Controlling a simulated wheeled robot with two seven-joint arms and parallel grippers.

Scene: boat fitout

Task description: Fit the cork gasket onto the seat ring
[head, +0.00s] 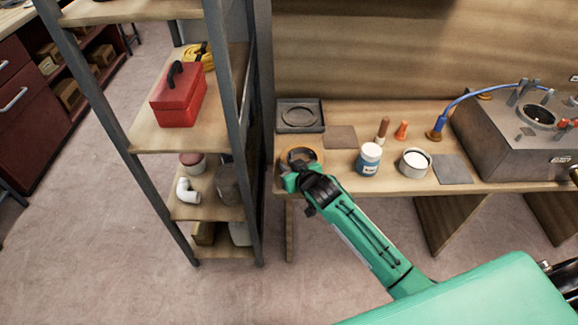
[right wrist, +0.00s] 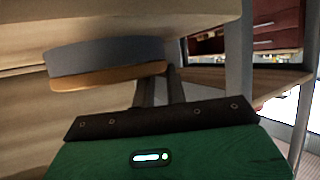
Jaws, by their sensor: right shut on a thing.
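The cork gasket (head: 303,152), a tan-brown ring, is at the left end of the bench. My right gripper (head: 295,176) is at its near rim, shut on it. The right wrist view shows the tan ring (right wrist: 110,77) edge-on against a grey round layer, with my right fingers (right wrist: 163,88) at its rim. I cannot tell whether the gasket is clear of the bench. A pale ring around a dark opening, which looks like the seat ring (head: 538,115), is on top of the grey housing at the right. My left gripper is not in view.
On the bench (head: 400,185) are a grey tray with a round recess (head: 300,117), a blue-labelled jar (head: 368,160), a white tin (head: 414,163), flat grey sheets and small tools. A blue hose (head: 470,94) arches to the grey housing (head: 490,135). A shelf rack (head: 245,130) stands close left.

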